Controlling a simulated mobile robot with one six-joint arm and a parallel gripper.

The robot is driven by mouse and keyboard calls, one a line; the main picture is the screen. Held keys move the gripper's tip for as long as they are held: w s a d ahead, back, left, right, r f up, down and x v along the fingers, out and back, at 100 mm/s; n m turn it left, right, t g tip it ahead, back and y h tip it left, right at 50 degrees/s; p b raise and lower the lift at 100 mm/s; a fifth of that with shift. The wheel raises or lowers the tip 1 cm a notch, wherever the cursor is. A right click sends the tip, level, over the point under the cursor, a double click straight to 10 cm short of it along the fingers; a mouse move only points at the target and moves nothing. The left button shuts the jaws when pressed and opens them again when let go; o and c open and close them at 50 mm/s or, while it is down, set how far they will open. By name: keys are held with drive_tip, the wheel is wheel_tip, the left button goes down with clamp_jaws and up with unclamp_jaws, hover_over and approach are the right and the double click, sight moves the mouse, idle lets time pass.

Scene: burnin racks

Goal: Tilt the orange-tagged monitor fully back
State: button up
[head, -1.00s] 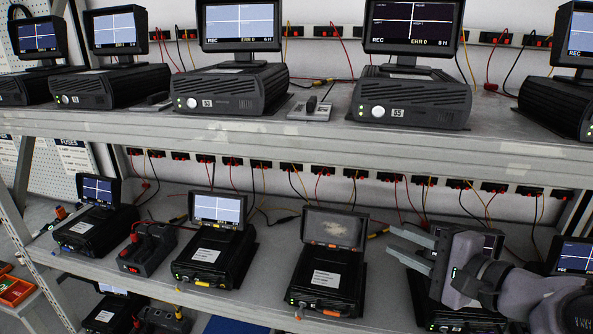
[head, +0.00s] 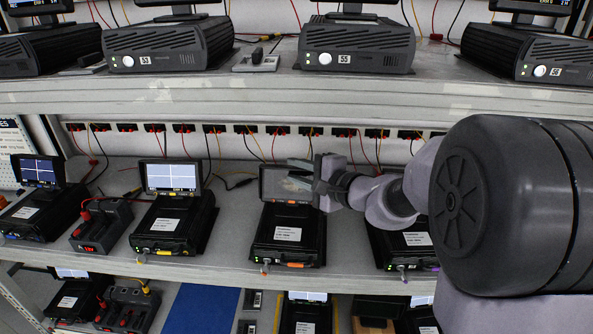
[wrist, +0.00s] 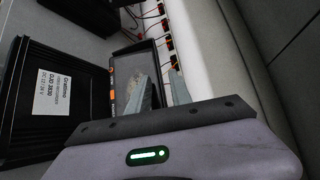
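The orange-tagged monitor (head: 272,182) stands up at the back of its black recorder box (head: 285,235) on the middle shelf. Its screen is dark with a pale smear, and orange tags show along its lower edge. In the wrist view the monitor (wrist: 127,70) shows edge-on to my fingers. My gripper (head: 294,173) is at the monitor's right and upper part. In the wrist view my gripper (wrist: 158,75) has its fingers apart, one in front of the screen and the other beyond the monitor's outer edge. Contact cannot be told.
A yellow-tagged recorder with a lit monitor (head: 171,177) stands to the left. Another recorder (head: 410,243) stands to the right, partly under my arm. The upper shelf (head: 250,85) lies above, and a row of sockets with cables runs behind.

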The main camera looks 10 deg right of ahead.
drive_tip(key=shift+c, duration=0.4)
clamp_jaws()
idle(0.7)
